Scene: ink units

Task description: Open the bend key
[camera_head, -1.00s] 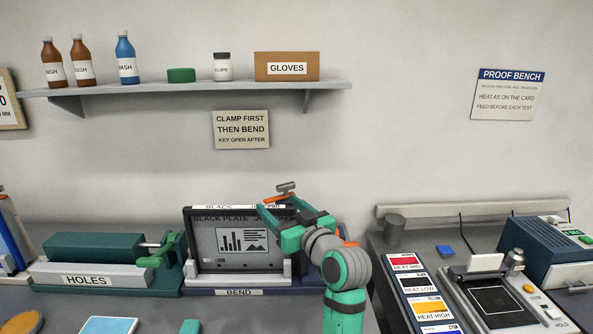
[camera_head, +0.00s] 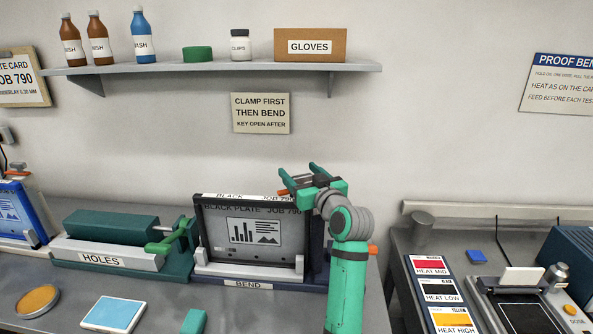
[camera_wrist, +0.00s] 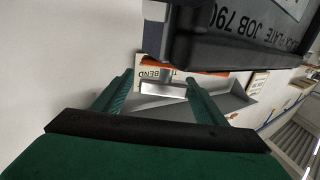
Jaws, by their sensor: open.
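The bend unit (camera_head: 250,283) holds a black-framed plate, "BLACK PLATE JOB 790" (camera_head: 215,245), upright. My gripper (camera_head: 298,170) is above the plate's top right corner. In the wrist view my gripper (camera_wrist: 160,82) is open, its two green fingers apart. The bend key, seen as a grey bar handle (camera_wrist: 163,89), lies between the fingertips with a gap on each side. An orange strip (camera_wrist: 195,72) and a pale tag reading "BEND" (camera_wrist: 152,76) show beside the key. In the head view the key is mostly hidden by my gripper, so its turn is unclear.
The green "HOLES" unit (camera_head: 105,245) stands left of the bend unit. A wall shelf (camera_head: 215,68) with bottles and a gloves box runs above. A blue-topped block (camera_head: 114,313) and an orange disc (camera_head: 38,299) lie in front. The proof bench (camera_head: 400,250) is at right.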

